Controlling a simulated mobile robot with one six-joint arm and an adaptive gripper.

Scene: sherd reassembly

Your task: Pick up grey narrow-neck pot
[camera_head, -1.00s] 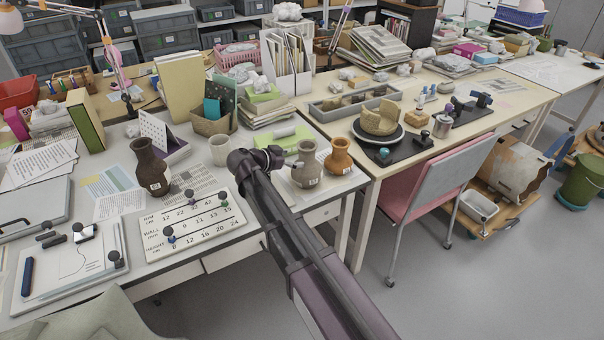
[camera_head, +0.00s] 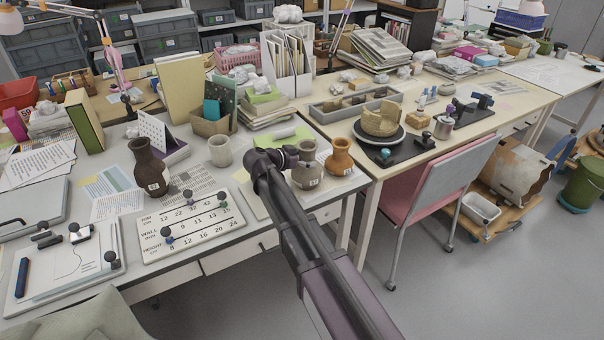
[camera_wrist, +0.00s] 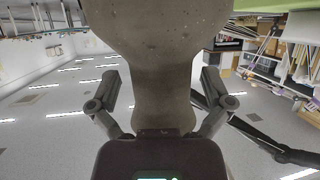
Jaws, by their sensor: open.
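The grey narrow-neck pot (camera_head: 307,167) stands upright on the front right part of the near table, left of an orange pot (camera_head: 340,157). My gripper (camera_head: 288,157) is at its left side and hides part of it. In the wrist view the grey pot (camera_wrist: 162,85) fills the middle, its narrow part between my open fingers (camera_wrist: 160,90) and its wider part at the top. Gaps show between the pot and both fingers. A dark brown pot (camera_head: 150,168) stands farther left.
A pale cup (camera_head: 219,151) stands behind and left of my gripper. A number board (camera_head: 193,225) with small knobs lies at the front. A chair (camera_head: 430,180) stands to the right. The table edge is close to the pots.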

